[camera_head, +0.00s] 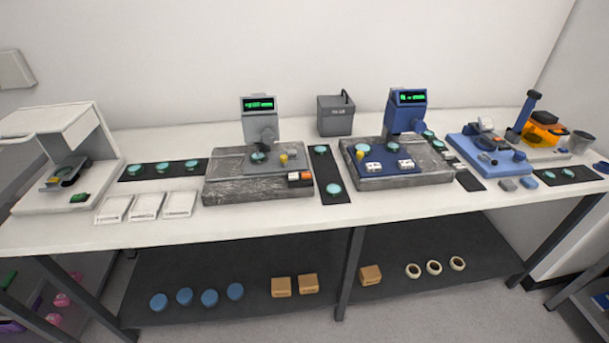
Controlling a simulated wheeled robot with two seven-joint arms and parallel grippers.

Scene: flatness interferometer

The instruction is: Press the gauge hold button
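A grey gauge (260,118) with a lit green display stands on a mottled grey base (232,184) left of the middle of the bench. A small block with orange and white parts (300,178) sits at this base's front right corner. A blue gauge (406,112), also with a lit green display, stands on a second grey base (420,179) to the right. Small white blocks (404,165) lie on its blue plate. I cannot tell which part is the hold button; no label is readable. Neither of my grippers is in view.
A white machine (62,132) stands at the left end of the white bench (60,234). Dark mats (325,165) with teal discs lie between the stations. A grey bin (335,117) stands at the back. Blue and orange devices (541,130) crowd the right end. The bench's front strip is mostly clear.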

